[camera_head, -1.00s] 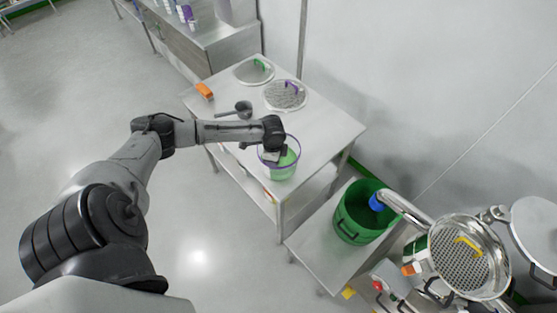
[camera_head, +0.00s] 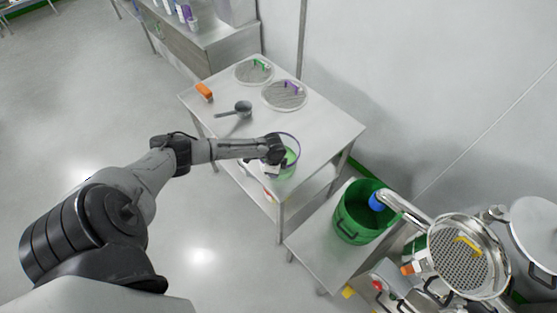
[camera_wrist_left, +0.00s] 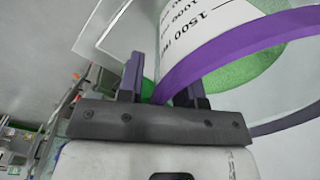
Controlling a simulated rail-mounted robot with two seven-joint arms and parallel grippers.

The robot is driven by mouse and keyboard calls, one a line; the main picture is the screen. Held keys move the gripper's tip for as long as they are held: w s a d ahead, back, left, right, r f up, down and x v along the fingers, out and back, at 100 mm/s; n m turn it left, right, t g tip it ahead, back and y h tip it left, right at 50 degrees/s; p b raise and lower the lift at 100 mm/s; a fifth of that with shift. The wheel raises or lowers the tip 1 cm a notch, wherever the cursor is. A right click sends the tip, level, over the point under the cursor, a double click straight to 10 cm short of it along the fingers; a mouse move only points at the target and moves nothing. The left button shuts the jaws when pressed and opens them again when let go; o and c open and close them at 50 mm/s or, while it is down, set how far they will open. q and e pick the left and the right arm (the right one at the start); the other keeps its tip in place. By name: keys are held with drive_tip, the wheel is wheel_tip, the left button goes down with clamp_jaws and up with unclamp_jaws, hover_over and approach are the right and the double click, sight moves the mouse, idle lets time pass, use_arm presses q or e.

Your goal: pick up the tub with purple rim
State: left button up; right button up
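The tub with purple rim (camera_head: 291,158) stands near the front corner of the steel table. It is clear-walled, with green showing inside. My left gripper (camera_head: 273,166) is at the near-left side of its rim. In the left wrist view, the tub's wall (camera_wrist_left: 203,22) with "1500" markings and the purple rim (camera_wrist_left: 245,42) are close up. My left gripper's fingers (camera_wrist_left: 163,86) are apart, with the wall and rim reaching in between them. I cannot tell whether either finger touches the tub. My right gripper is not in view.
On the steel table (camera_head: 325,123) are a grey scoop (camera_head: 243,108), an orange item (camera_head: 204,91) and two round mesh screens (camera_head: 285,95) with handles. A green bucket (camera_head: 352,218) and a steel sieve (camera_head: 462,257) are at lower right. The wall stands behind the table.

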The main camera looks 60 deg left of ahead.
use_arm(q)
drive_tip(key=shift+c, duration=0.4)
clamp_jaws()
idle(1.0)
